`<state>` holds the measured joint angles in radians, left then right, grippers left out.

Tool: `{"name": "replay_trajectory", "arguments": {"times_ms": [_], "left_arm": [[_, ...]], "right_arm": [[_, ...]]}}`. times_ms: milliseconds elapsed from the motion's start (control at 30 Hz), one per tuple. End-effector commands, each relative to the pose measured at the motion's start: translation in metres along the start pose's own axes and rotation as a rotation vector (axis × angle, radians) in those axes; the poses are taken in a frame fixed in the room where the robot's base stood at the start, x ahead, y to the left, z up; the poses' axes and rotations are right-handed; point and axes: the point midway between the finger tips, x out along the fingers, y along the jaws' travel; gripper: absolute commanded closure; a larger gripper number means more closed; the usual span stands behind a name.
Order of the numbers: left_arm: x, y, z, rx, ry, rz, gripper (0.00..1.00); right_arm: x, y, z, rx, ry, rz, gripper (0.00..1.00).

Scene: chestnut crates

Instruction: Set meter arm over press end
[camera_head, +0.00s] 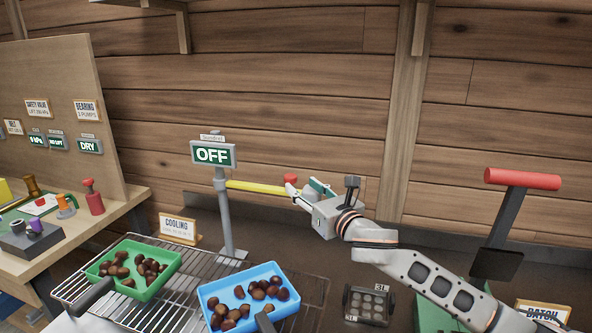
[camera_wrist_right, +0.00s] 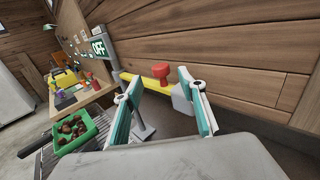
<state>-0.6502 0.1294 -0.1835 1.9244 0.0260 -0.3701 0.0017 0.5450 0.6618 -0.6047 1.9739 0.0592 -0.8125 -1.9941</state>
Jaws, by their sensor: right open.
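The meter is a grey post (camera_head: 225,215) with a green OFF display (camera_head: 213,155) on top. Its yellow arm (camera_head: 258,187) reaches right from the post, roughly level, with a red knob (camera_head: 291,178) near its outer end. The press (camera_head: 497,262), with a red-handled lever (camera_head: 522,179), stands well to the right of the arm's end. My right gripper (camera_head: 300,190) is open at the arm's outer end. In the right wrist view the red knob (camera_wrist_right: 160,72) shows between the open fingers (camera_wrist_right: 158,80); contact cannot be told. My left gripper is out of view.
A wire rack (camera_head: 190,291) carries a green tray (camera_head: 130,268) and a blue tray (camera_head: 249,297), both holding chestnuts. A COOLING sign (camera_head: 179,228) stands behind it. A metal block marked 3L (camera_head: 368,305) lies below my right arm. The wooden wall (camera_head: 300,80) closes the back.

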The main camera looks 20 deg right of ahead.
Motion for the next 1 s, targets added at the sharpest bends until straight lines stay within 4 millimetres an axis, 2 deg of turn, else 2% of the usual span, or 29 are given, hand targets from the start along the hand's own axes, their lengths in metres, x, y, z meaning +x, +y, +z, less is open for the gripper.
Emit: {"name": "replay_trajectory", "arguments": {"times_ms": [167, 500, 700, 1000], "left_arm": [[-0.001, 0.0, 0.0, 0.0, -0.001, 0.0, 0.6], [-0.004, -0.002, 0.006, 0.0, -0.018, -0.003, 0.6], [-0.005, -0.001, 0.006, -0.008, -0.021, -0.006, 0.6], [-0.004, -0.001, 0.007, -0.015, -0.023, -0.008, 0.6]], "right_arm": [[0.005, 0.0, 0.0, 0.001, 0.0, 0.0, 0.59], [0.052, 0.0, 0.001, 0.002, 0.0, -0.001, 0.59], [0.072, 0.001, 0.001, 0.002, -0.001, 0.001, 0.59], [0.078, 0.0, 0.0, 0.0, 0.0, 0.0, 0.59]]}}
